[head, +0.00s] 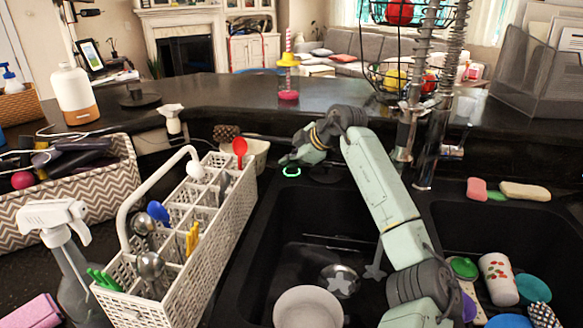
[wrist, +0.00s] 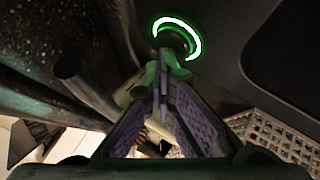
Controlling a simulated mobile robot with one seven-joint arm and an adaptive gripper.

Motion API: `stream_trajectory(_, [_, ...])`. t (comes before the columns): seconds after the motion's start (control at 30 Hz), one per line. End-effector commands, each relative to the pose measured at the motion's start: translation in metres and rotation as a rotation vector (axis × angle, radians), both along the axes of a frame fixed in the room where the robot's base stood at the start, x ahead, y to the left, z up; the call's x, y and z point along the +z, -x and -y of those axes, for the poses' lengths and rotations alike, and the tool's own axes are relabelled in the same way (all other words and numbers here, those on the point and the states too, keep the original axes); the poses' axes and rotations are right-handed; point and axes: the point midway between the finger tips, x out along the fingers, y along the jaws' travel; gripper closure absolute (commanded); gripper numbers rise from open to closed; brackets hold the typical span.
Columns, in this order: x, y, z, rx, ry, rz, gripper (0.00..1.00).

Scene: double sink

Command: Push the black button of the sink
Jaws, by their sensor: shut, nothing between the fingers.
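A glowing green ring (head: 291,172) marks the button on the black counter at the back left edge of the sink. In the wrist view the lit ring (wrist: 195,53) is just beyond my fingertips, with a dark, green-lit middle partly covered by them. My gripper (head: 287,160) is shut and empty, close above the ring in the head view. In the wrist view its fingers (wrist: 162,76) meet together and point toward the ring. I cannot tell whether the tips touch the button.
A white utensil caddy (head: 205,235) stands close on the left. The double sink holds a bowl (head: 308,308) and several dishes. A tall spring faucet (head: 408,125) rises behind my arm. Sponges (head: 525,191) lie at the right, and a raised ledge (head: 240,95) runs behind.

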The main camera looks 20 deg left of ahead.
Motion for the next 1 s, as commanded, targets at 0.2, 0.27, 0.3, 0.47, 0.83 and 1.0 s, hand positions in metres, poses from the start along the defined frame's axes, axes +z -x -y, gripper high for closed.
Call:
stream_trajectory(0.2, [0.011,0.0,0.001,-0.001,0.001,-0.001,1.0])
stream_trajectory(0.27, [0.013,0.0,0.0,0.0,0.001,-0.002,1.0])
stream_trajectory(0.3, [0.013,0.0,0.0,0.0,0.001,-0.002,1.0])
stream_trajectory(0.47, [0.012,0.0,0.0,0.0,0.0,-0.001,1.0])
stream_trajectory(0.83, [0.037,-0.001,0.0,-0.001,0.0,0.002,1.0])
stream_trajectory(1.0, [0.054,-0.001,0.0,-0.001,0.001,0.002,1.0])
